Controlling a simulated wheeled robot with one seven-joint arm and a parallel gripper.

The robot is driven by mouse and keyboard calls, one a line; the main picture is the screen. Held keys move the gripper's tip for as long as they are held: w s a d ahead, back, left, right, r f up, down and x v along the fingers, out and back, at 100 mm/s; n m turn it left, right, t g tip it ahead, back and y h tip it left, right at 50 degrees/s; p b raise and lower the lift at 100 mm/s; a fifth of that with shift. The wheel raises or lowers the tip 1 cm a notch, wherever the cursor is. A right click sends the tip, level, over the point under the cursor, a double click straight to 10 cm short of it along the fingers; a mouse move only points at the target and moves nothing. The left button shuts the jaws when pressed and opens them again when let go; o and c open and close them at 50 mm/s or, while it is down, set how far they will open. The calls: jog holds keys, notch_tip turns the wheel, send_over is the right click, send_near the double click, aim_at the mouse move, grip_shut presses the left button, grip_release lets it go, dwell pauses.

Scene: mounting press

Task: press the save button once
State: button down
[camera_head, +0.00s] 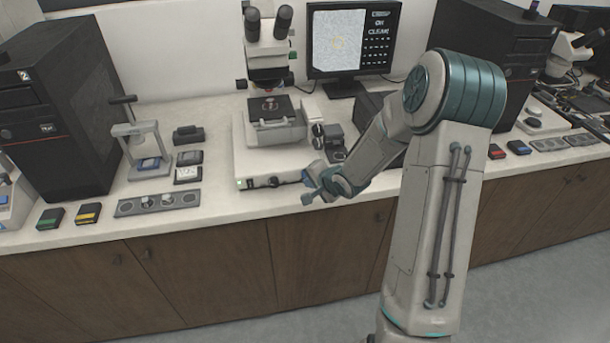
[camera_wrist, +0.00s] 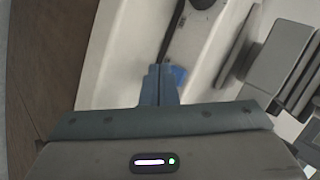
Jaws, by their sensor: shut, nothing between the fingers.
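The microscope (camera_head: 268,60) stands on a white base (camera_head: 244,150) on the bench. The base's front face has a small green light (camera_head: 242,184) and a dark part (camera_head: 273,182). My gripper (camera_head: 308,182) is at the right end of that front face, low and near the bench's front edge. In the wrist view its fingers (camera_wrist: 158,72) are together and empty. A small blue patch (camera_wrist: 179,74) shows just right of the fingertips, beside a dark strip. It may be the save button, but no label is legible. I cannot tell whether the fingers touch it.
A lit monitor (camera_head: 352,38) with text stands behind. Dark controls (camera_head: 328,140) sit right of the microscope base. At left are a black tower (camera_head: 60,110), a small press frame (camera_head: 143,150) and a grey tray (camera_head: 158,204).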

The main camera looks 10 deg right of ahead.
jog(key=shift+w, duration=0.1)
jog(key=shift+w+p, duration=0.35)
jog(key=shift+w, duration=0.35)
dwell(0.6)
jog(key=shift+s, duration=0.1)
jog(key=shift+s+p, duration=0.3)
jog(key=shift+s, duration=0.4)
jog(key=shift+s, duration=2.5)
